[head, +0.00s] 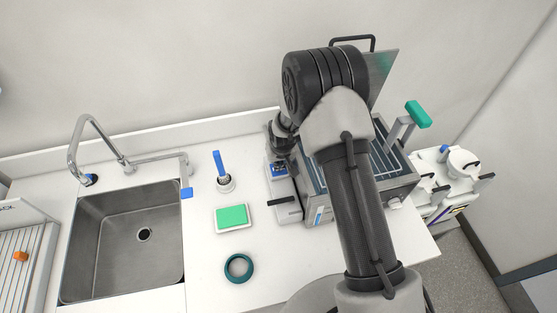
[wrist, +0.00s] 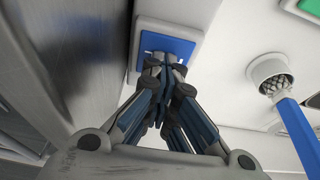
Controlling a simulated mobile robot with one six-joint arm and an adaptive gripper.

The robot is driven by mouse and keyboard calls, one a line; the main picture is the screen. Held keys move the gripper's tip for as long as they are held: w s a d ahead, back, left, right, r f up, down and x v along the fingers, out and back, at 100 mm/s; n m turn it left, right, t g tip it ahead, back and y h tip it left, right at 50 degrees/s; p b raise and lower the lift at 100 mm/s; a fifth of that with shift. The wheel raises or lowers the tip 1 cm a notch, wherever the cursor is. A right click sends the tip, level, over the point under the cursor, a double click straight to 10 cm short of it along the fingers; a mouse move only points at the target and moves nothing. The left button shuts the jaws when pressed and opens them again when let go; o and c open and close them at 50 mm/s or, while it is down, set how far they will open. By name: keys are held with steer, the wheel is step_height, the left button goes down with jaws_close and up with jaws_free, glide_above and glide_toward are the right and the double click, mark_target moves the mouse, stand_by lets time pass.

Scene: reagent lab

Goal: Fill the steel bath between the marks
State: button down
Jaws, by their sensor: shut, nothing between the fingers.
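The steel bath (head: 403,187) stands at the right of the counter with its lid (head: 384,78) raised. My arm covers much of it. Bars show inside; I cannot make out the water level or the marks. A white unit with a blue panel (head: 277,170) and a black handle (head: 285,201) stands against the bath's left side. My gripper (head: 275,156) is over its back end, partly hidden by my arm. In the wrist view my gripper (wrist: 165,62) is shut and empty, in front of a blue square (wrist: 180,45) with a white border. I cannot tell whether they touch.
A sink (head: 110,255) with a curved tap (head: 88,125) is at the left. White equipment (head: 455,175) stands at the right.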

mark_target(280, 174)
steer(key=shift+s+d+f, duration=0.1)
steer(key=shift+s+f, duration=0.35)
steer(key=r, duration=0.2)
steer(key=r+p, duration=0.2)
steer(key=r, duration=0.1)
steer(key=shift+w+r, duration=0.3)
steer(key=shift+w, duration=0.1)
steer(key=v, duration=0.9)
steer(key=shift+r, duration=0.15)
steer(key=shift+r, duration=0.1)
steer(key=s+d+r+m+b, duration=0.1)
steer(key=s+d+r+b, duration=0.6)
steer(key=s+r+b, duration=0.4)
steer(key=s+d+f+b, duration=0.1)
steer(key=s+d+b, duration=0.1)
steer(key=s, duration=0.8)
steer(key=s+d+f+m+t+b, duration=0.1)
steer(key=s+b, duration=0.3)
steer(key=s, duration=0.6)
steer(key=shift+s+d+f+h, duration=0.3)
steer(key=shift+s+d+f, duration=0.05)
steer(key=shift+d+f, duration=0.4)
